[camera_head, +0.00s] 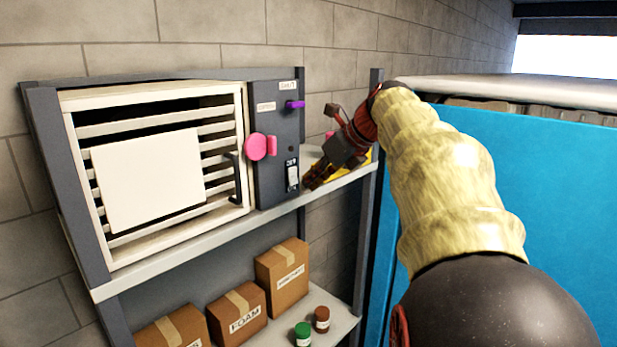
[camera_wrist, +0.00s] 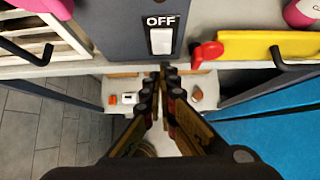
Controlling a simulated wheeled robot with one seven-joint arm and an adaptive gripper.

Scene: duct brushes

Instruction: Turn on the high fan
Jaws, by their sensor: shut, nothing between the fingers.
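The fan unit is a louvred box (camera_head: 85,132) with a white sheet (camera_head: 148,180) over its front, standing on the upper shelf. Its dark grey control panel (camera_head: 275,115) is on the right side. A white rocker switch (camera_head: 292,177) sits low on the panel. In the wrist view the switch (camera_wrist: 161,41) has an "OFF" label (camera_wrist: 160,21) above it. My gripper (camera_head: 312,184) is right of the switch in the head view, apart from the panel as far as I can tell. In the wrist view its shut, empty fingertips (camera_wrist: 168,72) are just below the switch.
The panel also has a pink round knob (camera_head: 257,147) and a purple lever (camera_head: 294,105). A yellow object (camera_wrist: 255,46) with a red handle (camera_wrist: 206,54) is right of the switch. Boxes (camera_head: 237,312) and small jars (camera_head: 303,333) stand on the lower shelf. A blue surface (camera_head: 520,190) is at right.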

